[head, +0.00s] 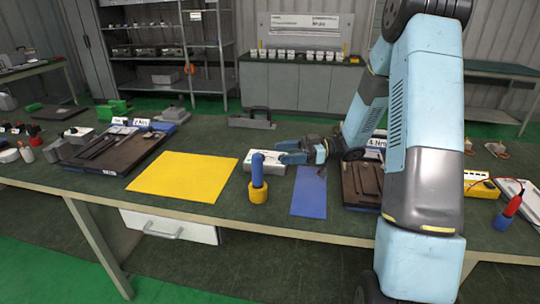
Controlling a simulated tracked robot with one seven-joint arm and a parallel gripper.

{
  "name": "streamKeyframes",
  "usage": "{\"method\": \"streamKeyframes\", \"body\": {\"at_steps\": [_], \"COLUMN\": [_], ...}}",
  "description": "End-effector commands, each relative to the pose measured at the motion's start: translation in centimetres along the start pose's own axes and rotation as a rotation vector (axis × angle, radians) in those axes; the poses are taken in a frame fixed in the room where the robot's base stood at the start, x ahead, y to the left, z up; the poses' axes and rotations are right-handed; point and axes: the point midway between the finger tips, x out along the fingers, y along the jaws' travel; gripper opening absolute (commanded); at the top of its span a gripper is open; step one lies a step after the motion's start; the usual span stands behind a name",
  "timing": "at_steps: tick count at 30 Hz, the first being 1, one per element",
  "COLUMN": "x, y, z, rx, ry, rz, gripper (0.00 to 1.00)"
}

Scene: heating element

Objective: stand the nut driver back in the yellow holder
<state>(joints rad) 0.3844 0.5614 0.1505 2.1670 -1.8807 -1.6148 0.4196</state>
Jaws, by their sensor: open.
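The yellow holder (259,192) stands on the bench near its front edge, between a yellow mat and a blue mat. A blue-handled tool, which looks like the nut driver (257,170), stands upright in the holder with its handle up; its lower end is hidden inside. My gripper (282,153) is open and empty, just right of and behind the blue handle, low over the bench. Its fingers point left and look apart from the handle, though the small picture leaves the exact gap unclear.
A white box (264,166) lies behind the holder. The yellow mat (183,177) and the blue mat (309,192) are flat and mostly bare. A dark tray (115,150) is at left, another (357,190) at right. A red-and-blue tool (510,211) stands far right.

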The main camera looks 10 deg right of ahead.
Motion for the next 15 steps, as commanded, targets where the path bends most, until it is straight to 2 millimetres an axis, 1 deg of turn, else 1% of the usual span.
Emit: {"method": "streamKeyframes", "body": {"at_steps": [1,6,10,15], "x": [-0.8,-2.6,-3.0,-3.1], "y": [0.0,0.0,0.0,0.0], "z": [0.1,0.0,0.0,0.0], "rx": [0.0,0.0,0.0,0.0], "ry": [-0.001,-0.001,-0.001,-0.001], "rz": [0.002,0.001,0.0,0.0], "gripper": [0.69,0.69,0.69,0.69]}}
